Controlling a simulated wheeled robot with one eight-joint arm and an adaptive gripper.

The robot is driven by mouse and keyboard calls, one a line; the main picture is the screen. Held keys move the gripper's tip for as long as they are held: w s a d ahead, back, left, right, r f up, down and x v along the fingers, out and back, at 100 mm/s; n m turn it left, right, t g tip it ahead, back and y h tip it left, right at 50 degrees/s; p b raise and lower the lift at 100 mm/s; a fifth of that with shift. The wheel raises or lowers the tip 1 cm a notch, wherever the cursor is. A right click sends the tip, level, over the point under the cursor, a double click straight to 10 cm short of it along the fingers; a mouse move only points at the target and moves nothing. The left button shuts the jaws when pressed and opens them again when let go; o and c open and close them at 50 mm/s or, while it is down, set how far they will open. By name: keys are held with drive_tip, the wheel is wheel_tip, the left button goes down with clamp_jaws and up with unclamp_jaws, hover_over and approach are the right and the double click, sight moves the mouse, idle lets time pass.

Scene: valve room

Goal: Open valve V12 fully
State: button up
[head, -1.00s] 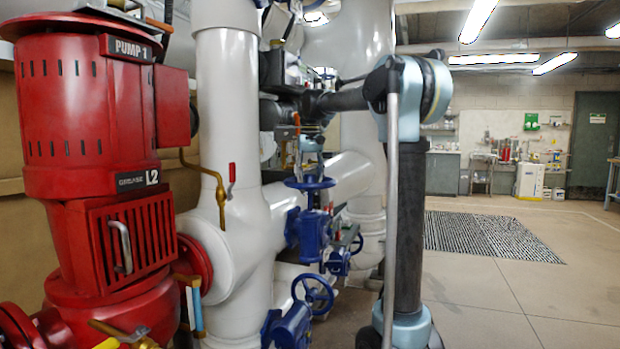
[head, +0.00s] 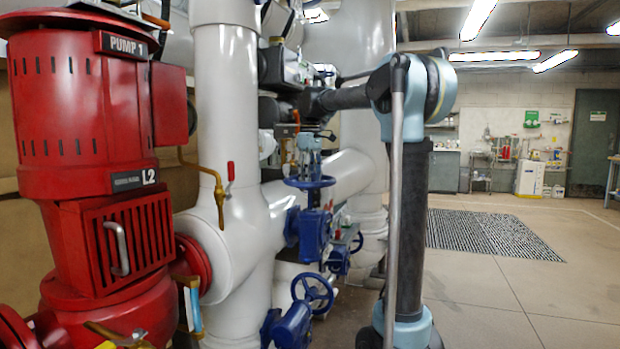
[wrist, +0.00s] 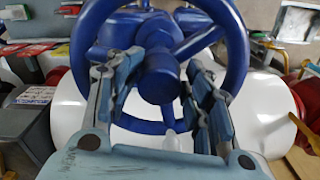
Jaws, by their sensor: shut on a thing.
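A blue handwheel (head: 309,182) sits on top of a blue valve body (head: 311,232) on the white pipe. In the wrist view the wheel (wrist: 240,62) fills the top, with its hub (wrist: 160,75) in the middle and spokes running to the rim. My gripper (wrist: 167,72) has one finger on each side of the hub and is shut on the handwheel. In the head view my gripper (head: 309,165) points down onto the wheel from above. The exact finger contact is partly hidden. I can read no V12 tag on this valve.
A second blue handwheel (head: 312,292) stands lower and nearer, and a smaller blue valve (head: 341,260) sits to the right. The red pump (head: 90,130) and thick white pipes (head: 227,110) crowd the left. Open floor (head: 490,295) lies to the right.

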drive_tip(key=n, duration=0.3)
drive_tip(key=shift+f+n, duration=0.2)
drive_tip(key=shift+n, duration=2)
drive_tip(key=shift+s, duration=0.1)
drive_tip(key=o, duration=0.9)
drive_tip(key=shift+r, duration=3.35)
